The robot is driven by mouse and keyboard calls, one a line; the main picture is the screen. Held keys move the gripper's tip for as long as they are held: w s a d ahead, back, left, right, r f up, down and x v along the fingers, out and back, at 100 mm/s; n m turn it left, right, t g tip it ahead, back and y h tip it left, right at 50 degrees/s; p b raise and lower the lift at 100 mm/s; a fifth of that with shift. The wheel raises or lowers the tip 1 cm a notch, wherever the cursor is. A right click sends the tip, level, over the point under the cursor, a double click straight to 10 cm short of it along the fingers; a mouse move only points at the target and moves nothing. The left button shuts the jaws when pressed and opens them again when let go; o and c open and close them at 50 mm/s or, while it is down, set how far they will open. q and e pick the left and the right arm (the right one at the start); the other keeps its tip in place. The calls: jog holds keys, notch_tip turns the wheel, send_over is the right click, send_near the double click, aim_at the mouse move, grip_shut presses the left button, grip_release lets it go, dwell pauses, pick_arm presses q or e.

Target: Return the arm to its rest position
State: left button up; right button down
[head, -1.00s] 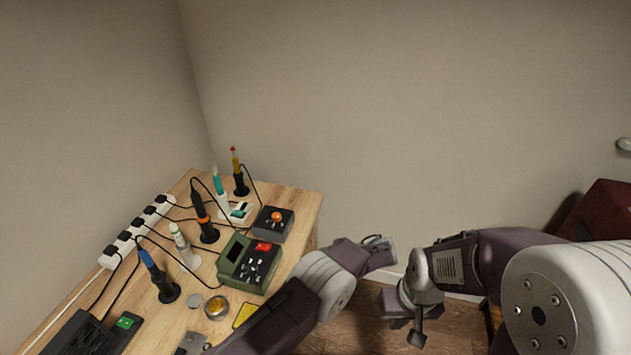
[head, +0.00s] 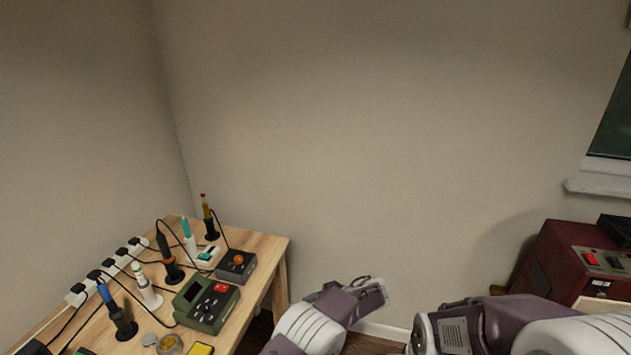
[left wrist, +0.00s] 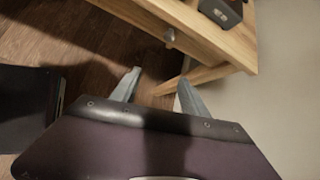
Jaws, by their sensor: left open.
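My left gripper (head: 374,291) is past the right edge of the workbench in the head view, beside the bare wall. In the left wrist view its two grey fingers (left wrist: 158,88) stand apart, with nothing between them but the floor and a bench leg behind. My left arm comes up from the bottom of the head view. My right arm shows at the lower right of the head view; its gripper is below the frame.
The wooden workbench (head: 262,263) holds several soldering irons in stands, a green control box (head: 207,303), a dark box with an orange knob (head: 237,265) and a white power strip (head: 108,271). A dark red machine (head: 562,268) stands at the right. The wall between is clear.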

pick_arm(q)
jog(key=w+a+r+n+p, duration=0.2)
jog(key=a+r+n, duration=0.1)
jog(key=a+r, duration=0.6)
jog(key=s+a+r+n+g+h+p, duration=0.2)
jog(key=s+a+r+n+g+h, duration=0.15)
jog(key=s+a+r, duration=0.5)
jog(key=s+a+r+n+h+p, duration=0.1)
jog(key=s+a+n+h, duration=0.3)
jog(key=s, duration=0.6)
jog(key=s+d+f+n, duration=0.5)
jog(key=s+n, duration=0.3)
jog(key=shift+d+f+n+h, duration=0.25)
jog(key=shift+n+h, duration=0.1)
jog(key=shift+h, duration=0.1)
jog(key=shift+s+t, duration=0.1)
jog(key=shift+t, duration=0.15)
